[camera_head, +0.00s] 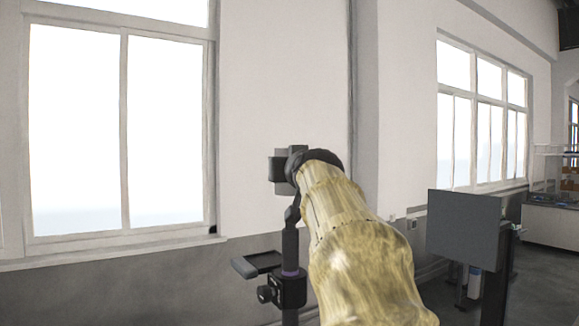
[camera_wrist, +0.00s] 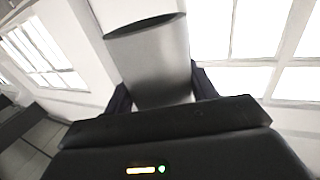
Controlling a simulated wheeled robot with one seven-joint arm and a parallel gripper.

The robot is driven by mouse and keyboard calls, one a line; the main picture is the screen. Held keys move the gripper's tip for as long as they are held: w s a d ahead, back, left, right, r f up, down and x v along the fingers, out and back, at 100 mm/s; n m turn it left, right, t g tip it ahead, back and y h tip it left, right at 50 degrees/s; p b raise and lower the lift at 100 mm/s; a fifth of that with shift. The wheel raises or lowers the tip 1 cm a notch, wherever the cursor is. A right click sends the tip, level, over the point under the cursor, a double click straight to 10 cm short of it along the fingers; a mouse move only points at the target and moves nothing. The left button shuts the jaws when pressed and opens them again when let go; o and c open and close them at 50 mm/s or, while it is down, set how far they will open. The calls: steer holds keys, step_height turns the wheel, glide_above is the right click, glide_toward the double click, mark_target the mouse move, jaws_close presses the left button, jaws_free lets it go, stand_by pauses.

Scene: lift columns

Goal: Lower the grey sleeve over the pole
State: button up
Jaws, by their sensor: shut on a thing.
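My gripper (camera_head: 285,168) is raised at the end of my pale gold arm, in front of the wall. It is shut on the grey sleeve (camera_head: 291,152), which shows only partly between its dark jaws. In the wrist view the sleeve (camera_wrist: 158,65) is a smooth grey cylinder standing up from between the jaws, with a dark curved band across its upper part. A dark upright pole (camera_head: 290,245) with a purple ring stands below my gripper.
A black clamp (camera_head: 287,290) and a small dark tray (camera_head: 256,263) sit on the pole's lower part. A dark grey panel (camera_head: 467,232) on a post stands to the right. Windows and a pale wall lie behind. A white bench (camera_head: 553,225) is at the far right.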

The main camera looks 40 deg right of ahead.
mark_target(292, 247)
step_height(292, 247, down, 4)
steer(key=b, duration=0.2)
steer(key=shift+w+r+b, duration=0.1)
steer(key=shift+r+b, duration=0.1)
steer(key=shift+b, duration=0.1)
steer(key=shift+d+f, duration=0.15)
steer(key=shift+f, duration=0.1)
steer(key=shift+s+b, duration=0.3)
steer(key=shift+b, duration=0.15)
steer(key=shift+w+a+f, duration=0.1)
steer(key=shift+w+a, duration=0.1)
steer(key=shift+w, duration=0.1)
steer(key=shift+s+d, duration=0.1)
steer(key=shift+s, duration=0.2)
steer(key=shift+s, duration=0.1)
steer(key=shift+f+b, duration=0.1)
steer(key=shift+b, duration=0.3)
steer(key=shift+f+b, duration=6.45)
steer(key=shift+b, duration=0.2)
